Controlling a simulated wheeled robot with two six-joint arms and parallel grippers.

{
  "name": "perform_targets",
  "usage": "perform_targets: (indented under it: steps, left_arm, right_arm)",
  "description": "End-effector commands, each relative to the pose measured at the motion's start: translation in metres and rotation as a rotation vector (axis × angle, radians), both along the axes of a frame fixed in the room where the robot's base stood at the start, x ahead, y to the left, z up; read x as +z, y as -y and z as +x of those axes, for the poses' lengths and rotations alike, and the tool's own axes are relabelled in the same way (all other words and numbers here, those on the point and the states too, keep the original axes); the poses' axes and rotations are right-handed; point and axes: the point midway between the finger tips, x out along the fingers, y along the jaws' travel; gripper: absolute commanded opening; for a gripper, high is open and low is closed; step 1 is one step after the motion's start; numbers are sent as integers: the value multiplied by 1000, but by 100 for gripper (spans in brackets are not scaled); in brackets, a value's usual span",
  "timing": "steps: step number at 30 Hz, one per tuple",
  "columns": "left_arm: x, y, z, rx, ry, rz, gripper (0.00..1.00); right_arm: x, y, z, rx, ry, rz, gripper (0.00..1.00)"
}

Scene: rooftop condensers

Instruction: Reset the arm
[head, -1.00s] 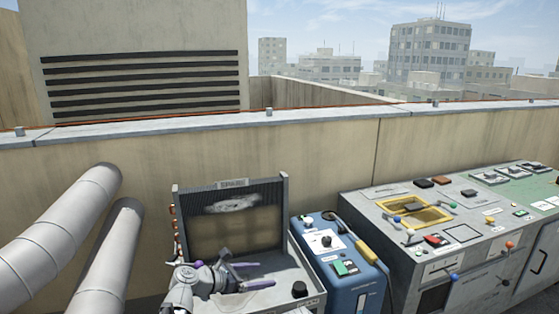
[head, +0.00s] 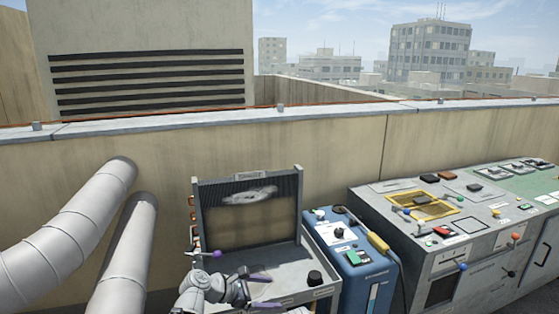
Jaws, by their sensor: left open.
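My left gripper (head: 262,291) is at the bottom of the head view, in front of the condenser unit (head: 299,205) with its finned back panel. Its purple-tipped fingers are apart with nothing between them. A lever with a purple ball knob (head: 216,254) stands at the left side of the unit, up and left of the gripper and apart from it. A black knob (head: 314,278) sits on the unit's tray to the right of the gripper. My right gripper is not in view.
A blue machine (head: 346,250) with a yellow-handled tool (head: 378,242) stands right of the unit. A grey control bench (head: 400,222) with a yellow tray (head: 440,212) and several levers fills the right. Two thick pipes (head: 75,225) stand at left. A parapet wall (head: 340,150) runs behind.

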Motion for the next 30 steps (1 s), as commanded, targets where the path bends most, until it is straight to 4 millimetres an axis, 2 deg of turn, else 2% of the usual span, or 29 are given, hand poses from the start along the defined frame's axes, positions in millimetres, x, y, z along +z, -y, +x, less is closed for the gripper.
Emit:
perform_targets:
  steps: [8, 13, 16, 21, 30]
  left_arm:
    - [-64, 23, -52, -348, 170, 334, 92]
    - [-119, 27, -102, -746, 323, 624, 92]
    - [-148, 20, -131, -1029, 409, 785, 92]
    - [-172, 4, -161, -1384, 489, 943, 92]
    - [-193, -22, -193, -1847, 543, 1076, 92]
  right_arm:
    - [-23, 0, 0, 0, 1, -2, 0]
    - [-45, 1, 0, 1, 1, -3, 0]
    - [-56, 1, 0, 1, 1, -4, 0]
    - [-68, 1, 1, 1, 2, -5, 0]
    - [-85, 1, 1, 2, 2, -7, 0]
